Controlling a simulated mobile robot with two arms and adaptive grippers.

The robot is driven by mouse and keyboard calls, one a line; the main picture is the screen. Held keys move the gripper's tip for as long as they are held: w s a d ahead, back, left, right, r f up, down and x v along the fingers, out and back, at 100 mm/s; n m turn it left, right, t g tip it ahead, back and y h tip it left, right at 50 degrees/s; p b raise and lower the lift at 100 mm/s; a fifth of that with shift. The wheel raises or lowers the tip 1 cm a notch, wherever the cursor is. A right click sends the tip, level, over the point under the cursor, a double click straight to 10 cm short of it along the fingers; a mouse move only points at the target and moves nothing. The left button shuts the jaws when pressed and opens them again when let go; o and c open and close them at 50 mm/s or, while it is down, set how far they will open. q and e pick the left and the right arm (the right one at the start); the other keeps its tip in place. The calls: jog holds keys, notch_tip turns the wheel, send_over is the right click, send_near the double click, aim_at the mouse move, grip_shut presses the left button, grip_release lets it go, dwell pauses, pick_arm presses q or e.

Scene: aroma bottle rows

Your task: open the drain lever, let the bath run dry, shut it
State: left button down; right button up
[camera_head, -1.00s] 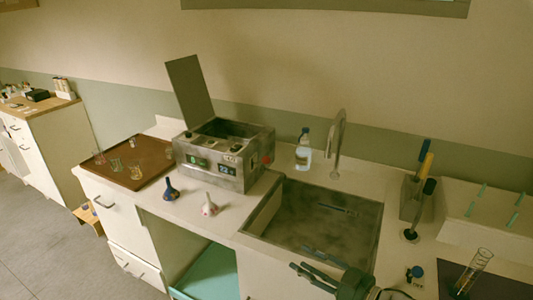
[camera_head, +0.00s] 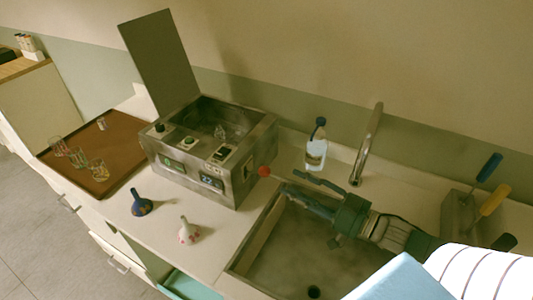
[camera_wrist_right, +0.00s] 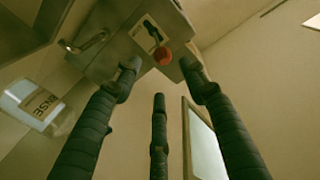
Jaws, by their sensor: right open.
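The bath (camera_head: 210,172) is a grey metal box on the counter with its lid (camera_head: 160,62) raised. A small clear object (camera_head: 220,132) shows inside it; the liquid level cannot be told. The drain lever's red knob (camera_head: 264,171) sticks out from its right side; it also shows in the right wrist view (camera_wrist_right: 162,56). My right gripper (camera_head: 293,182) is open and empty, just right of the knob, pointing at it. In the right wrist view its fingers (camera_wrist_right: 160,75) spread either side of the knob, apparently not touching. My left gripper is out of view.
A sink (camera_head: 275,255) lies under my right arm, with a tap (camera_head: 367,145) behind it. A labelled bottle (camera_head: 316,150) stands behind the gripper. A brown tray (camera_head: 110,140) holds glasses at left.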

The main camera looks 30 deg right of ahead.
aim_at(269, 173)
jog(key=w+a, duration=0.1)
jog(key=w, duration=0.1)
jog(key=shift+w+a+r, duration=0.35)
jog(key=shift+r, duration=0.05)
jog(key=p+x, duration=0.1)
jog(key=x, duration=0.5)
jog(key=shift+w+d+f, duration=0.1)
jog(key=shift+w+f, duration=0.05)
jog(key=shift+w+p, duration=0.25)
jog(key=shift+p, duration=0.05)
jog(key=shift+w+a, duration=0.3)
grip_shut()
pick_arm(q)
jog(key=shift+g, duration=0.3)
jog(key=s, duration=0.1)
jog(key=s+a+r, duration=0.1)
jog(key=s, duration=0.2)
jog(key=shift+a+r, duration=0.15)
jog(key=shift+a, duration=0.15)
pick_arm(e)
jog(key=shift+w, duration=0.1)
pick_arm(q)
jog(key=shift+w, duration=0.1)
